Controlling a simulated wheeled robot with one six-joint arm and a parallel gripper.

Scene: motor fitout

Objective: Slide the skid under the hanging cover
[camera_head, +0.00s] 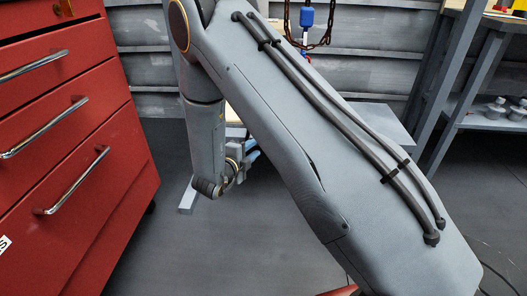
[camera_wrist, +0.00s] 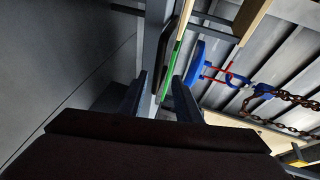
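My gripper (camera_wrist: 162,98) points away from the camera in the wrist view, its two dark blue fingers apart. A grey bar and a black upright part (camera_wrist: 172,50) show between and beyond the fingers; I cannot tell whether they touch. A blue piece (camera_wrist: 194,62), probably the hanging cover, hangs from a red sling and a rusty chain, next to a green strip (camera_wrist: 178,65). In the head view my gripper (camera_head: 250,150) is low behind my arm. A grey flat-topped frame (camera_head: 392,128), probably the skid, is mostly hidden behind my arm.
A red drawer cabinet (camera_head: 75,150) stands close on the left. A blue hoist block (camera_head: 307,17) with chain hangs at the top middle. A grey shelf bench (camera_head: 450,100) stands at the right.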

